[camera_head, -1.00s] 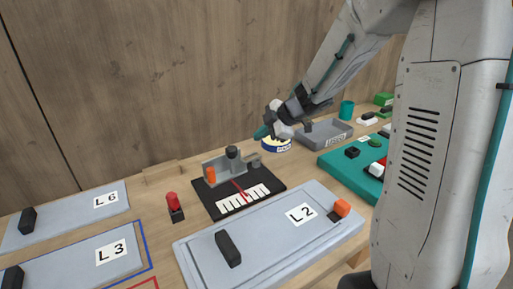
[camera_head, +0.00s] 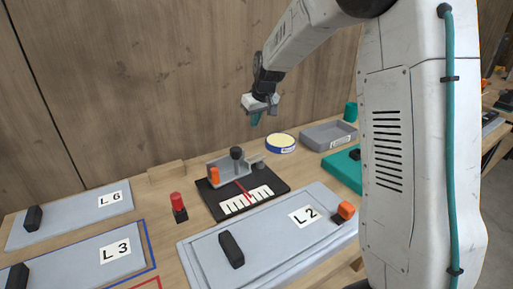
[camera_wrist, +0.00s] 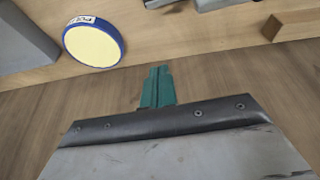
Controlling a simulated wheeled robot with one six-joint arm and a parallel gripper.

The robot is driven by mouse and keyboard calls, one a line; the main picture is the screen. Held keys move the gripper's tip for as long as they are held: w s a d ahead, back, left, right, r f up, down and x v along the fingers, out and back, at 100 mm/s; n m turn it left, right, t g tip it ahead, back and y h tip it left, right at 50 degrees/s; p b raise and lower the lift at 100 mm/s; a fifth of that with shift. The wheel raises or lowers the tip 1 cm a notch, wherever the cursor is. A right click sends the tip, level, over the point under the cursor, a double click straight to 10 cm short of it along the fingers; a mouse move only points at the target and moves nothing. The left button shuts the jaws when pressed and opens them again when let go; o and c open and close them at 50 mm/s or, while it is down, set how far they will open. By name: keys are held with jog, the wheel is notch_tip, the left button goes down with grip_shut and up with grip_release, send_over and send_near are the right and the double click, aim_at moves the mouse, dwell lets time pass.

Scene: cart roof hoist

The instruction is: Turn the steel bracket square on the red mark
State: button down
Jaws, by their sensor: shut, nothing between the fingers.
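The steel bracket (camera_head: 233,173) stands on the black plate (camera_head: 223,211), towards its back edge, with an orange part (camera_head: 214,175) at its left and a dark knob (camera_head: 236,153) above it. A red mark (camera_head: 243,190) runs across the plate to a white scale. Whether the bracket lies square to the mark is too small to tell. My gripper (camera_head: 256,119) hangs in the air above and behind the bracket, apart from it. In the wrist view its teal fingers (camera_wrist: 157,87) are together and empty.
A blue-rimmed tin (camera_head: 281,143) and a grey tray (camera_head: 327,135) stand right of the plate. A red-topped switch (camera_head: 178,206) stands to its left, the L2 panel (camera_head: 275,245) in front. A wooden block (camera_head: 167,171) sits at the wall. The air around my gripper is clear.

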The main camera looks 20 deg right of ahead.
jog(key=shift+n, duration=0.3)
jog(key=x, duration=0.6)
jog(key=s+x, duration=0.1)
jog(key=x, duration=0.3)
jog(key=shift+s+a+f, duration=0.1)
jog(key=shift+a+f, duration=0.2)
jog(key=shift+a, duration=0.05)
jog(key=s, duration=0.2)
jog(key=shift+s+d+r, duration=0.15)
jog(key=shift+s+d, duration=0.1)
jog(key=shift+s, duration=0.35)
jog(key=shift+s+d, duration=0.15)
jog(key=shift+s, duration=0.2)
jog(key=shift+s, duration=0.1)
jog(key=shift+s+d, duration=0.2)
jog(key=shift+s, duration=0.7)
